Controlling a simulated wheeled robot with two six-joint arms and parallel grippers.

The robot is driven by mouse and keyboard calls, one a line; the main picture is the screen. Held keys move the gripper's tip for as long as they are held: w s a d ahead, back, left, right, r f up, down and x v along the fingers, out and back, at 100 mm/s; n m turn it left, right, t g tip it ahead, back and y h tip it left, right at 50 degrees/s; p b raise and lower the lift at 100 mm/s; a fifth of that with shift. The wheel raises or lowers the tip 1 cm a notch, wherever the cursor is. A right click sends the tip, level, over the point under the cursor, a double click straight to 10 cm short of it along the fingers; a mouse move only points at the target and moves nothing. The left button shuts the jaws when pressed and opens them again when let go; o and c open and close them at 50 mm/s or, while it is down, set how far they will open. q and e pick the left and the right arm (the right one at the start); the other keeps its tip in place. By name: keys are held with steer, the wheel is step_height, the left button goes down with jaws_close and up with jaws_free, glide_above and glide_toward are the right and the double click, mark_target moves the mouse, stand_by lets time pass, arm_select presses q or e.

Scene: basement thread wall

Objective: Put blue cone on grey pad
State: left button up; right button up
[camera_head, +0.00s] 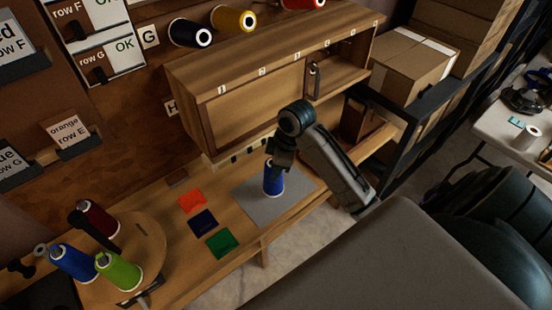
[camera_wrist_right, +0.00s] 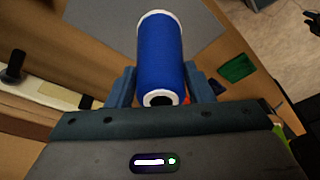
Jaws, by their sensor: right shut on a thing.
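The blue cone (camera_head: 273,182) is upright over the grey pad (camera_head: 296,206) on the wooden bench. My right gripper (camera_head: 277,165) is shut on the cone from above. In the right wrist view the blue cone (camera_wrist_right: 161,52) sits between the two fingers of the right gripper (camera_wrist_right: 162,84), and part of the grey pad (camera_wrist_right: 95,17) shows behind it. The cone's base appears within the pad's outline; I cannot tell if it touches. My left gripper is not in view.
Orange (camera_head: 193,201), navy (camera_head: 203,222) and green (camera_head: 220,243) squares lie left of the pad. A round wooden stand (camera_head: 150,237) at lower left holds dark red, blue and green cones. A dark shelf with boxes (camera_head: 412,65) is at right.

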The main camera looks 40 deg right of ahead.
steer(key=w+f, duration=0.1)
steer(key=d+f+p, duration=0.1)
steer(key=shift+w+d+f+p, duration=0.1)
steer(key=shift+w+f+p, duration=0.2)
steer(key=shift+w+f, duration=0.1)
steer(key=shift+f, duration=0.45)
steer(key=o, duration=0.9)
steer(key=shift+o, duration=0.2)
steer(key=b+v, duration=0.2)
steer(key=v, duration=1)
steer(key=shift+b, duration=0.3)
